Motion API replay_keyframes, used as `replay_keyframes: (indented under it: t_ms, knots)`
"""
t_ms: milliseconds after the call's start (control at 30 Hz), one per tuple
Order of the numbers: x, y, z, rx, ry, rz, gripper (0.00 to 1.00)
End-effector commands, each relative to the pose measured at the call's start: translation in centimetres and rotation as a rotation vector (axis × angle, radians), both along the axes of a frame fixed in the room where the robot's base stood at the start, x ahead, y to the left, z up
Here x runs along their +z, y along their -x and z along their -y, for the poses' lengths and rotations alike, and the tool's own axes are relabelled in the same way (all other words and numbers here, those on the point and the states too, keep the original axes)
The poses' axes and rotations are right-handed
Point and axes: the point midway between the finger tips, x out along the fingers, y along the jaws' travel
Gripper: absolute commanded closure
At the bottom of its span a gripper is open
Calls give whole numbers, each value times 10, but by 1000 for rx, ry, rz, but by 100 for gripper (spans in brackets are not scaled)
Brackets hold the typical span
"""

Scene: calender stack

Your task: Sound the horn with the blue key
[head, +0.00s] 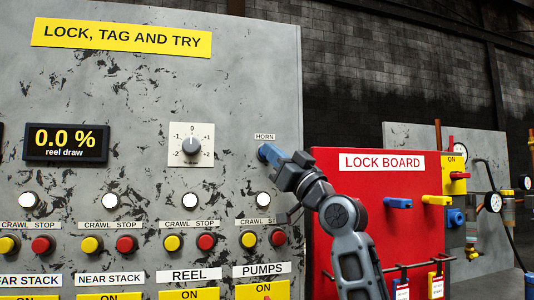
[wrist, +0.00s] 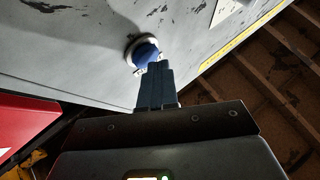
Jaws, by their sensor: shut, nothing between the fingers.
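The blue horn key (wrist: 143,50) is a round blue button in a pale ring on the grey panel, seen in the wrist view. In the head view my gripper (head: 269,153) reaches to the panel from the lower right.
The grey panel (head: 120,80) carries a dial (head: 191,146), white lamps, and several yellow and red buttons below. The red lock board (head: 340,190) stands close to the right of my arm, with a blue peg (head: 398,203) and a yellow peg (head: 436,200).

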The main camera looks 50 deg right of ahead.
Motion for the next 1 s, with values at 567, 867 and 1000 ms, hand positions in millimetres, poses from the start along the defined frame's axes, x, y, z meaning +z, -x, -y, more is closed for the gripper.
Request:
replay_keyframes:
  t_ms: [567,867,1000]
  knots:
    - [0,14,-10,1,-1,0,100]
    - [0,16,-10,0,0,-1,100]
    - [0,19,-13,0,0,-1,100]
